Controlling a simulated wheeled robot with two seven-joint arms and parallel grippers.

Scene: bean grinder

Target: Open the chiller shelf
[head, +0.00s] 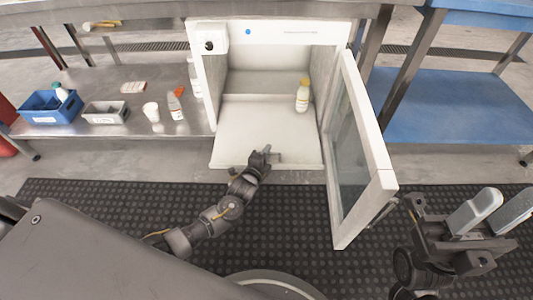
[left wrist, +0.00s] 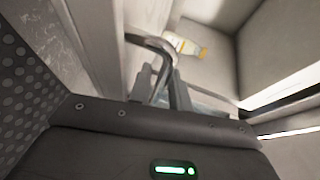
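The white chiller (head: 205,95) stands open, its glass door (head: 355,140) swung out to the right. Its pale shelf (head: 265,120) lies flat, with its front edge reaching forward of the cabinet's left wall. My left gripper (head: 268,155) is at the middle of that front edge. In the left wrist view, a curved metal handle (left wrist: 150,42) runs down between the close-set fingers of my left gripper (left wrist: 165,88); they look shut on it. A bottle with a yellow cap (head: 302,97) stands toward the right of the chiller. My right gripper (head: 492,212) is open and empty, right of the door.
A metal bench (head: 120,80) at left holds a blue crate (head: 50,108), a grey bin (head: 105,112), a white cup (head: 151,111) and bottles. A blue-topped shelf (head: 450,105) stands at right. The open door separates the shelf from my right gripper. Dark matting covers the floor.

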